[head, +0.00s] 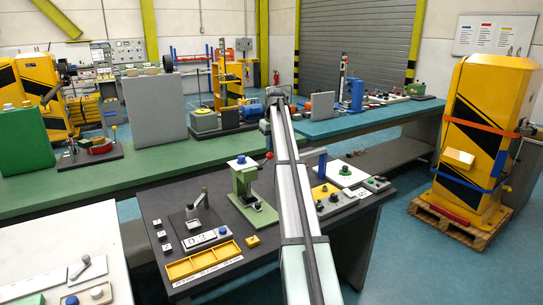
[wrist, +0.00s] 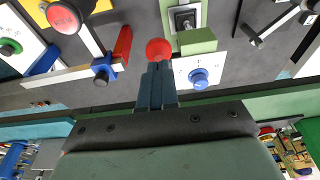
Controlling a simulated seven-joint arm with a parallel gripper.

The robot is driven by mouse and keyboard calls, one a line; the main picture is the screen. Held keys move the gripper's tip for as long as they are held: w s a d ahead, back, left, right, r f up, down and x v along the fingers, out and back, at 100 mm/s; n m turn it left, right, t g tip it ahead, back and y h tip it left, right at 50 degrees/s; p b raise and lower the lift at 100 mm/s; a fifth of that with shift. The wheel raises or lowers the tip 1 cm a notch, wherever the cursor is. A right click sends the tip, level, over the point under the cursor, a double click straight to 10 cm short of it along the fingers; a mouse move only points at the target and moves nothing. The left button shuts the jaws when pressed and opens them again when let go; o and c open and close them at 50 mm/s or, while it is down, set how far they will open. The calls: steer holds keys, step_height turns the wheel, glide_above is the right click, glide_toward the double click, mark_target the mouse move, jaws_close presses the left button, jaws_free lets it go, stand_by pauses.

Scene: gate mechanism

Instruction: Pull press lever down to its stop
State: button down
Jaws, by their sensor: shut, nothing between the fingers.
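The press lever's red ball knob (wrist: 158,49) shows in the wrist view right at the tips of my gripper (wrist: 157,66). The fingers are closed together with nothing between them. I cannot tell whether they touch the knob or are just apart from it. In the head view the red knob (head: 269,155) is beside the top of the green press (head: 244,180), just below my gripper (head: 267,133). The press body also shows in the wrist view (wrist: 197,41), right of the knob. Most of the lever's rod is hidden.
The press stands on a dark table (head: 165,205). A blue knob (wrist: 199,79) is near the press.

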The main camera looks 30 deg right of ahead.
mark_target(272, 155)
steer(key=shift+f, duration=0.65)
steer(key=shift+s+f, duration=0.1)
steer(key=shift+f, duration=0.05)
steer(key=shift+s+f, duration=0.5)
steer(key=shift+f, duration=0.1)
steer(key=shift+s+f, duration=0.1)
